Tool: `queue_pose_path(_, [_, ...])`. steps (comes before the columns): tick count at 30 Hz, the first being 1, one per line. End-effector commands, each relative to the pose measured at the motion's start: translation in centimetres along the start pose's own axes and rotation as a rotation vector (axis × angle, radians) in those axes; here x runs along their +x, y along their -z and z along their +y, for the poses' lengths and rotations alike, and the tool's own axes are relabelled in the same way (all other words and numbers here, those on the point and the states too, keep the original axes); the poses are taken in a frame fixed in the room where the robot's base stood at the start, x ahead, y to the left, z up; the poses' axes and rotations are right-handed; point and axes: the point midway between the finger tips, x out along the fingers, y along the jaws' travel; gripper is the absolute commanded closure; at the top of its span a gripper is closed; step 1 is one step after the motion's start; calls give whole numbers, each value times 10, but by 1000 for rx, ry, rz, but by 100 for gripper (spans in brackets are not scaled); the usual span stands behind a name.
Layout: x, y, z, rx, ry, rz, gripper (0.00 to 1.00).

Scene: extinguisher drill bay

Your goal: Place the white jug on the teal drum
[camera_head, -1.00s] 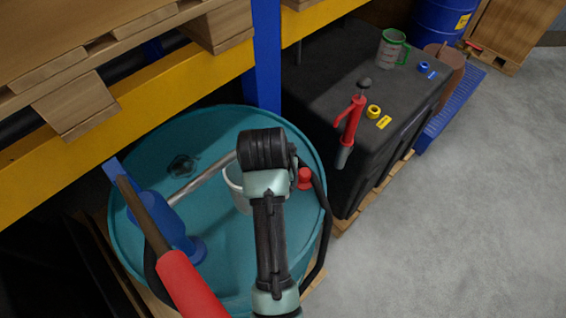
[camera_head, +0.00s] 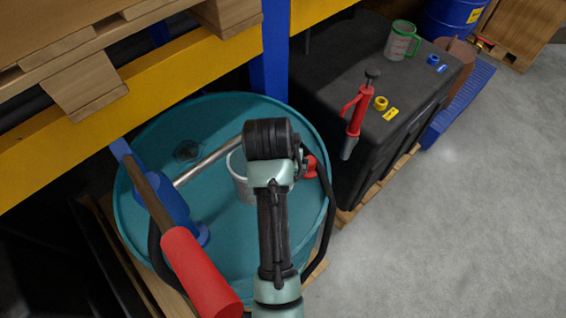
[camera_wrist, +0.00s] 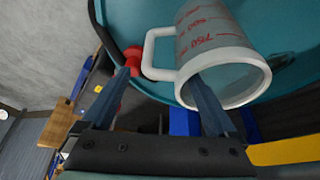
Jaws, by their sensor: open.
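The white jug (camera_head: 241,184) appears to stand upright on top of the teal drum (camera_head: 215,262), partly hidden behind my arm in the head view. In the wrist view the jug (camera_wrist: 222,40) shows red markings, its open rim and its white handle. My gripper (camera_wrist: 160,78) is open at the jug's handle. One finger is on the outer side of the handle, and the other overlaps the jug's rim in the picture. I cannot tell whether either touches it. The drum (camera_wrist: 128,14) is behind the jug in the wrist view.
A blue hand pump (camera_head: 172,208) with a metal spout and a red-gripped lever (camera_head: 200,270) stands on the drum. A yellow rack beam (camera_head: 180,85) is behind. A black tank (camera_head: 325,75) to the right bears a red pump (camera_head: 359,112) and a green-handled jug (camera_head: 400,42).

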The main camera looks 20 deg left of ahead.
Motion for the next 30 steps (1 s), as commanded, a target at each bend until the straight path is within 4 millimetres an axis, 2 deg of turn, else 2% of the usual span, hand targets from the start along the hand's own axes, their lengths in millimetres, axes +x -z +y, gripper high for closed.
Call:
queue_pose_path(5, [-22,2,0,0,1,7,6])
queue_pose_path(15, [-104,3,0,1,0,1,6])
queue_pose_path(22, [-120,2,0,1,0,1,6])
queue_pose_path(30, [-122,1,0,1,0,1,6])
